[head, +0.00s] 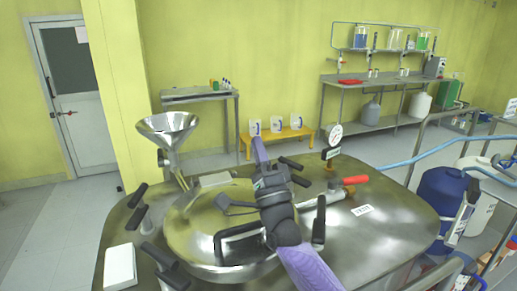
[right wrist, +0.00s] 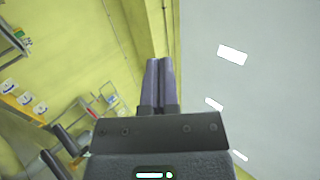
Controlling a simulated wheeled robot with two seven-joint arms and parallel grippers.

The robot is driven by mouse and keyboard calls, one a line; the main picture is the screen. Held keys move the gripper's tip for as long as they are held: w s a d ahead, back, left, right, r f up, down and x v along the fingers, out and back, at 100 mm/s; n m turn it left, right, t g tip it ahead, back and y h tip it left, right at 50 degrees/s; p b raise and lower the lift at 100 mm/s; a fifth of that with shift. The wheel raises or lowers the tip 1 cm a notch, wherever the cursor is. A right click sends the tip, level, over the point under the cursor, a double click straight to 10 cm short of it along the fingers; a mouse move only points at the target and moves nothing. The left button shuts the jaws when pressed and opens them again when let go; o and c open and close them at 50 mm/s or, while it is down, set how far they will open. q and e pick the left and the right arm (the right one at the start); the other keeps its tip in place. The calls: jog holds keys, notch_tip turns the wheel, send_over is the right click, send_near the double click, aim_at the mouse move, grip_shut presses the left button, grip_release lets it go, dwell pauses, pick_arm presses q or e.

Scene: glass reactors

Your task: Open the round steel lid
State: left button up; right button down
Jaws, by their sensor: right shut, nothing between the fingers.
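The round steel lid (head: 190,225) sits shut and flat on the steel vessel top (head: 395,225) in the head view. It has a dark bar handle (head: 240,232), partly hidden behind my right wrist. Dark clamp handles stand around its rim, including one at the left (head: 140,205) and one at the right (head: 319,222). My right gripper (head: 257,143) is above the lid, its purple fingers pointing up and away. The fingers are shut and empty; they also show together in the right wrist view (right wrist: 157,62). My left gripper is not in view.
A steel funnel (head: 168,128) rises behind the lid at the left. A red-handled valve (head: 350,181) stands to the right. A white box (head: 120,267) sits at the front left of the vessel top. Blue hose and railings lie beyond the right edge.

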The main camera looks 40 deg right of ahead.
aim_at(253, 256)
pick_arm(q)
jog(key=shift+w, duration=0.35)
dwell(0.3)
